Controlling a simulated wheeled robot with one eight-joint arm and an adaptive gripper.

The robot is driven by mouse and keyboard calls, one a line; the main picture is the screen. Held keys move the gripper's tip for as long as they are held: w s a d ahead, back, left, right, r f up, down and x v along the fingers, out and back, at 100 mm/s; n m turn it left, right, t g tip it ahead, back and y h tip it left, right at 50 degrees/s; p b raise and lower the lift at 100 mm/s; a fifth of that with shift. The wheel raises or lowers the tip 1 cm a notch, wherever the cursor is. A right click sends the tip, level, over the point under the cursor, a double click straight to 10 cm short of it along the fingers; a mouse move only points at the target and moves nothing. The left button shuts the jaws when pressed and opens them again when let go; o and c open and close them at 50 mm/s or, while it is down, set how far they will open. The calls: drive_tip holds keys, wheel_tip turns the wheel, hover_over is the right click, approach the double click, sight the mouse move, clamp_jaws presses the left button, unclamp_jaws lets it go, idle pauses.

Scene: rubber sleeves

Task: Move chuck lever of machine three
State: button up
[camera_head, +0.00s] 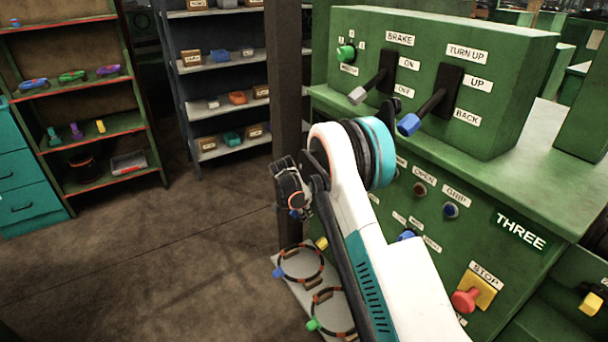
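The green machine (430,90) carries a plate reading THREE (521,231). Its upper box has a grey-tipped lever (372,87) beside the BRAKE, ON and OFF labels, and a blue-tipped lever (425,112) beside TURN UP, UP and BACK. Lower, OPEN and GRIP labels stand above a dark red button (420,189) and a blue button (451,210). A blue tip (407,236) below is partly hidden by my arm. No chuck label is readable. My gripper (289,192) is left of the machine's front, apart from the levers; its fingers are unclear.
A red STOP button (466,300) on a yellow plate is low on the machine. A dark post (288,110) stands behind my gripper. A pale board with rings (291,285) lies below. Shelves (225,85) stand at the back left. The floor (150,260) at left is clear.

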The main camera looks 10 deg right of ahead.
drive_tip(key=s+r+n+p, duration=0.1)
drive_tip(key=s+r, duration=0.4)
drive_tip(key=r, duration=0.5)
drive_tip(key=s+a+r+n+p, duration=0.1)
drive_tip(key=s+r+n+p, duration=0.1)
drive_tip(key=r, duration=0.8)
drive_tip(key=s+r+n+t+y+p, duration=0.1)
drive_tip(key=s+r+p, duration=0.3)
drive_tip(key=s+r, duration=0.3)
drive_tip(key=shift+w+v, duration=0.3)
drive_tip(key=shift+v, duration=1.45)
drive_tip(key=shift+r, duration=0.1)
